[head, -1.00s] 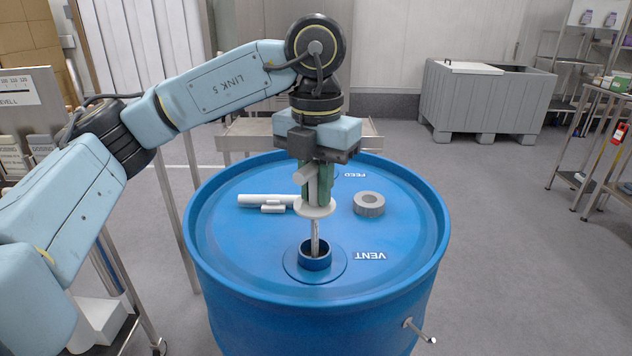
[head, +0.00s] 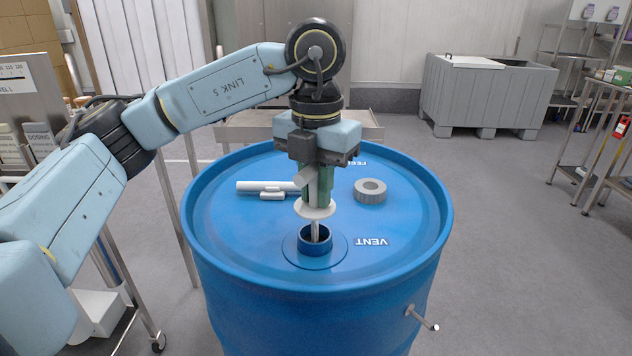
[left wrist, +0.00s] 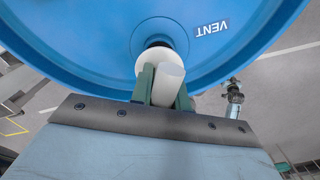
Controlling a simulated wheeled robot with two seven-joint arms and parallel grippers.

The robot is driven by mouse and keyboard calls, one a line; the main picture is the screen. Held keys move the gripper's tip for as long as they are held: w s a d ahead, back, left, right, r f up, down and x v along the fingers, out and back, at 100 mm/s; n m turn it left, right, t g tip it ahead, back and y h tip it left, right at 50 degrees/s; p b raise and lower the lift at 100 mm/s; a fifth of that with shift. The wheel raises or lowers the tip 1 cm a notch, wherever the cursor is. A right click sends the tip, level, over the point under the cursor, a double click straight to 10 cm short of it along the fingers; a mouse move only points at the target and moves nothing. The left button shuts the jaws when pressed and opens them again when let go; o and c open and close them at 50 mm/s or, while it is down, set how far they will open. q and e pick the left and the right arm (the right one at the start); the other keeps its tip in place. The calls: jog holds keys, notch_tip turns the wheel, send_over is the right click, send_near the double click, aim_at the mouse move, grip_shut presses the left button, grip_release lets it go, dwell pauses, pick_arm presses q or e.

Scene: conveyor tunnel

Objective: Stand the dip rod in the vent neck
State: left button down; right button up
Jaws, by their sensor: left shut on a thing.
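The dip rod (head: 315,231) is upright, with a white disc (head: 315,209) and a white handle above its thin shaft. My left gripper (head: 316,195) is shut on the dip rod's handle, which also shows in the left wrist view (left wrist: 168,84). The rod's lower end is inside the mouth of the vent neck (head: 315,243), and its tip is hidden there. The disc is still above the neck's rim, apart from it. In the left wrist view the disc covers most of the neck. My right gripper is not in view.
The blue drum (head: 240,235) carries the neck. A grey ring-shaped cap (head: 370,190) and white cylindrical pieces (head: 266,187) lie on its top. A tap (head: 421,318) sticks out of its side. A grey bin (head: 487,92) and a shelf rack stand behind to the right.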

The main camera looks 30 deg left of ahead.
aim_at(316, 204)
pick_arm(q)
jog(key=shift+f+b, duration=1.6)
jog(key=shift+f, duration=0.9)
jog(key=shift+r, duration=0.1)
jog(key=c, duration=1.3)
grip_release()
notch_tip(316, 204, up, 13)
jog(key=p, duration=0.5)
jog(key=shift+r+p, duration=0.2)
jog(key=shift+p, duration=0.1)
